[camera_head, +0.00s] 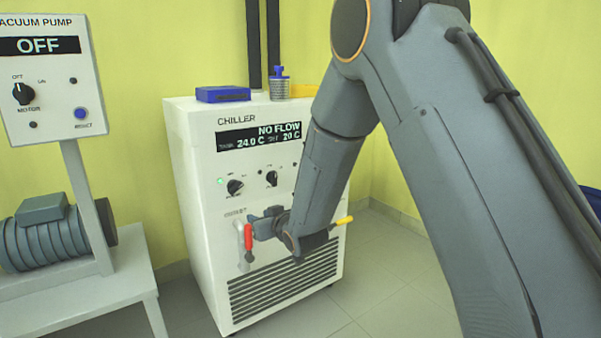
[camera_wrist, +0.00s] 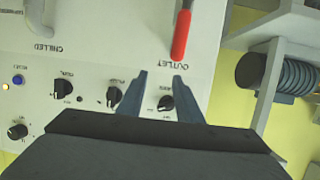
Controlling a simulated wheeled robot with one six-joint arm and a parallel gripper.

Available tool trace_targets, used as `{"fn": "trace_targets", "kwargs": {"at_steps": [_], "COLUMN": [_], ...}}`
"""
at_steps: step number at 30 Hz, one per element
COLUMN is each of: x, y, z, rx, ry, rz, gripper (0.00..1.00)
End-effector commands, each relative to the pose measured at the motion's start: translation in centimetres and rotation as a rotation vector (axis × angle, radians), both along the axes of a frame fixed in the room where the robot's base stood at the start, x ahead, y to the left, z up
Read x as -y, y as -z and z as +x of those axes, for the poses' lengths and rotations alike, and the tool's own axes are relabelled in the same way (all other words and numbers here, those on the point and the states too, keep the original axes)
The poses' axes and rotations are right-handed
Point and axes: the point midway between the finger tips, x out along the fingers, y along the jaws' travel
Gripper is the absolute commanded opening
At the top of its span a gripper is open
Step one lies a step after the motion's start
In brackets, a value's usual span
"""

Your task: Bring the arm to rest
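My arm reaches down from the upper right of the head view to the front of the white chiller (camera_head: 190,150). My gripper (camera_head: 256,226) is close to the chiller's red-handled outlet valve (camera_head: 248,237). In the wrist view my gripper (camera_wrist: 160,76) shows two separated fingers with nothing between them. The red handle (camera_wrist: 181,35) lies just beyond the fingertips there; I cannot tell whether they touch it. In the head view the handle hangs roughly vertical. The chiller display (camera_head: 265,136) reads NO FLOW, 24.0 C and 20 C.
A yellow handle (camera_head: 343,221) shows just right of my forearm. A blue box (camera_head: 222,94) and a blue-capped container (camera_head: 279,84) stand on the chiller. At left, a vacuum pump panel (camera_head: 45,75) reads OFF above a pump (camera_head: 50,235) on a bench (camera_head: 85,295).

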Motion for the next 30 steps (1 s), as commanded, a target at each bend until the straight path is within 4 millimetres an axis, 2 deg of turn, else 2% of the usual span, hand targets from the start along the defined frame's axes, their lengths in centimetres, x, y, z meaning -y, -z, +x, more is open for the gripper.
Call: {"fn": "trace_targets", "kwargs": {"at_steps": [1,2,5,6,8,12,15,21,27,28,30], "x": [-0.6,-0.6,-0.5,-0.3,0.3,2.3,4.0,6.7,9.3,9.8,10.3], "y": [-0.2,0.0,0.8,1.1,1.5,2.2,2.3,2.2,1.7,1.6,0.6], "z": [-2.3,-3.7,-9.0,-11.3,-15.1,-24.3,-29.7,-37.5,-43.6,-44.5,-44.3], "rx": [-0.064,-0.109,-0.262,-0.323,-0.415,-0.623,-0.739,-0.901,-1.026,-1.045,-1.053], "ry": [-0.003,-0.002,-0.002,-0.004,-0.008,-0.026,-0.036,-0.061,-0.083,-0.087,-0.068], "rz": [-0.039,-0.067,-0.157,-0.193,-0.248,-0.371,-0.442,-0.543,-0.622,-0.633,-0.625], "gripper": [0.32,0.32,0.32,0.32,0.32,0.32,0.32,0.32,0.32,0.32,0.32]}}
